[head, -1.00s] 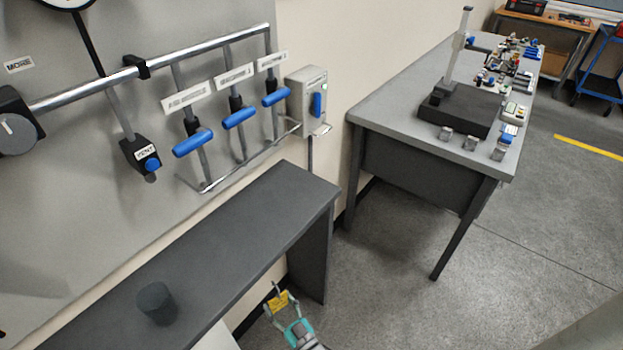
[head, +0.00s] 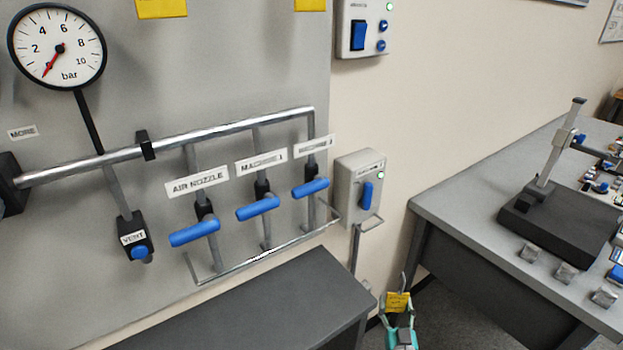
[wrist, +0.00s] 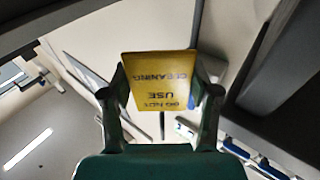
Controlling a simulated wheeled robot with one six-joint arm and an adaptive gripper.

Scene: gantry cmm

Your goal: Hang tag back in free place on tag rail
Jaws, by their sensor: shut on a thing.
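My gripper (head: 398,312) is shut on a yellow tag (head: 397,301) at the bottom of the head view, right of the bench end. A thin hook sticks up from the tag's top. In the wrist view the tag (wrist: 160,80) sits between both fingertips (wrist: 165,92), its lettering upside down, with "CLEANING" and "USE" legible. Two more yellow tags, one at the top left (head: 162,8) and one at the top right (head: 310,4), show at the upper edge of the panel, cut off by the frame. The tag rail itself is not in the head view; I cannot tell its free place.
A grey panel carries a gauge (head: 57,46), a pipe (head: 230,130) and blue-handled valves (head: 258,207). Switch boxes, an upper one (head: 365,28) and a lower one (head: 358,190), are on the wall. A dark bench (head: 250,310) and grey table (head: 470,210) flank my gripper.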

